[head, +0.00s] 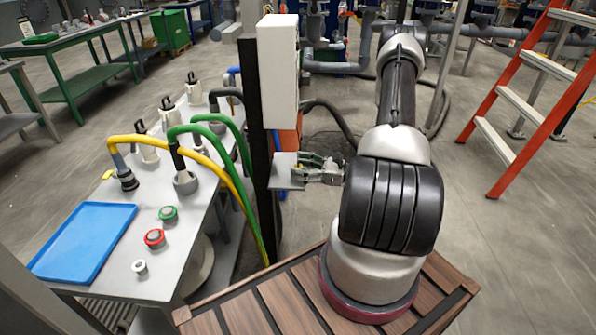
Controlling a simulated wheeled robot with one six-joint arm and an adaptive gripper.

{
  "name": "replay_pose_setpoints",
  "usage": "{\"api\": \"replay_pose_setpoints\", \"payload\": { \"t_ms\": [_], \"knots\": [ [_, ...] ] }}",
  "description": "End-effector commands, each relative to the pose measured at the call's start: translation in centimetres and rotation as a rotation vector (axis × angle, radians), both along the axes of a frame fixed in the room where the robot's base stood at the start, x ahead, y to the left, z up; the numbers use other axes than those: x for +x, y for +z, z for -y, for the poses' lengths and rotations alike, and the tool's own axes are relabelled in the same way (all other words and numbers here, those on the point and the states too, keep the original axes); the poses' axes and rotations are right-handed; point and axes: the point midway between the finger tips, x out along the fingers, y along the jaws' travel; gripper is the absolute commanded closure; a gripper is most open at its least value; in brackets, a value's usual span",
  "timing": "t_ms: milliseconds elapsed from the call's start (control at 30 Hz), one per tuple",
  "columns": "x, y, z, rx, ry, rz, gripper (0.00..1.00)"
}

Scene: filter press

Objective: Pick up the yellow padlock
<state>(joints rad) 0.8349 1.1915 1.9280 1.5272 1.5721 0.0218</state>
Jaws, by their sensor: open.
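A small yellow item (108,174), which looks like the padlock, lies near the left edge of the grey bench (185,240), beside the yellow hose's dark coupling (126,178). It is too small to make out its shackle. My gripper (305,168) is open and seems empty. It is at the picture's middle, right of the black post and well away from the yellow item. Its fingers point left, close to a small grey plate (287,172); I cannot tell whether they touch it.
A blue tray (83,240) and green, red and grey round pieces lie on the bench's front. Yellow and green hoses (222,135) arch over its right side. A black post (255,130) with a white box (278,65) stands between bench and arm. An orange ladder (512,65) is right.

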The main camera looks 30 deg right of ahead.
Motion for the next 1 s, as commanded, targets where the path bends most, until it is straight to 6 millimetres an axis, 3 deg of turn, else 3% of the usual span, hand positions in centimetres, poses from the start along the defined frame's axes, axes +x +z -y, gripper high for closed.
{"api": "replay_pose_setpoints", "payload": {
  "t_ms": [300, 600, 1000],
  "knots": [
    [0.43, 0.0, -0.46, 0.0, 0.0, 0.0, 0.37],
    [0.42, 0.0, -0.44, 0.0, 0.001, 0.0, 0.89],
    [0.43, 0.36, -0.44, 0.0, 0.001, 0.0, 0.89]
  ]
}}
